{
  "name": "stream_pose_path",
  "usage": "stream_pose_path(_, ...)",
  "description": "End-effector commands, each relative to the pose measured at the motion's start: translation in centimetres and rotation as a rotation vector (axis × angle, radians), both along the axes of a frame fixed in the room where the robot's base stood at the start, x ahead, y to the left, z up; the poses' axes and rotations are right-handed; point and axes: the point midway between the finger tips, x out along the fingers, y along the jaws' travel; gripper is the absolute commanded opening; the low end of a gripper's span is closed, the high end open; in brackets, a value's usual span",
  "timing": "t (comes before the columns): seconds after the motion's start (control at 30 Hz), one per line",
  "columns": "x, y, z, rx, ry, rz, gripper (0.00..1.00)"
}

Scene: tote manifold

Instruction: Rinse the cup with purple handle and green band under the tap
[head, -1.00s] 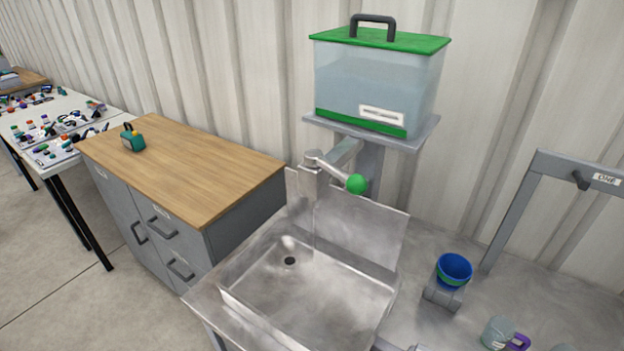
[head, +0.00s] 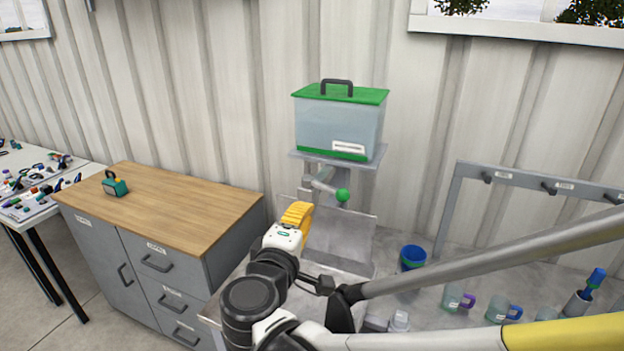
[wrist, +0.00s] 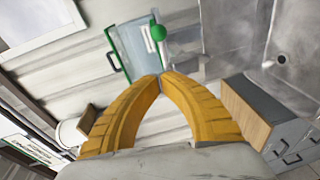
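The cup with a purple handle (head: 453,297) stands on the metal counter at right in the head view, grey-green, its handle to the right. Its band is too small to make out clearly. The tap (head: 322,185) with a green ball end (head: 342,194) sticks out below the water tank (head: 338,125); the ball also shows in the wrist view (wrist: 158,32). My gripper (head: 299,209) is raised in front of the sink's splash plate, left of the tap and well away from the cup. In the wrist view its yellow fingers meet at the tips (wrist: 161,77), with nothing between them.
My arm hides most of the sink in the head view; its basin and drain (wrist: 281,59) show in the wrist view. A blue cup (head: 413,254) and a blue-handled cup (head: 498,308) stand nearby. A hook rail (head: 520,180) spans the counter. A wooden-topped cabinet (head: 165,208) stands left.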

Motion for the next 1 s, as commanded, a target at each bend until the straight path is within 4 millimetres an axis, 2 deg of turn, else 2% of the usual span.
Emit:
stream_pose_path(0.2,4.8,-1.2,-0.6,0.001,0.001,-0.005,0.00)
stream_pose_path(0.33,7.0,-2.0,-0.8,0.001,0.001,-0.004,0.00)
stream_pose_path(0.47,7.9,-3.7,-1.0,0.001,0.001,-0.004,0.00)
stream_pose_path(0.6,8.5,-4.5,-1.1,0.001,0.001,-0.002,0.00)
stream_pose_path(1.0,8.6,-4.8,-1.1,0.001,0.002,-0.001,0.00)
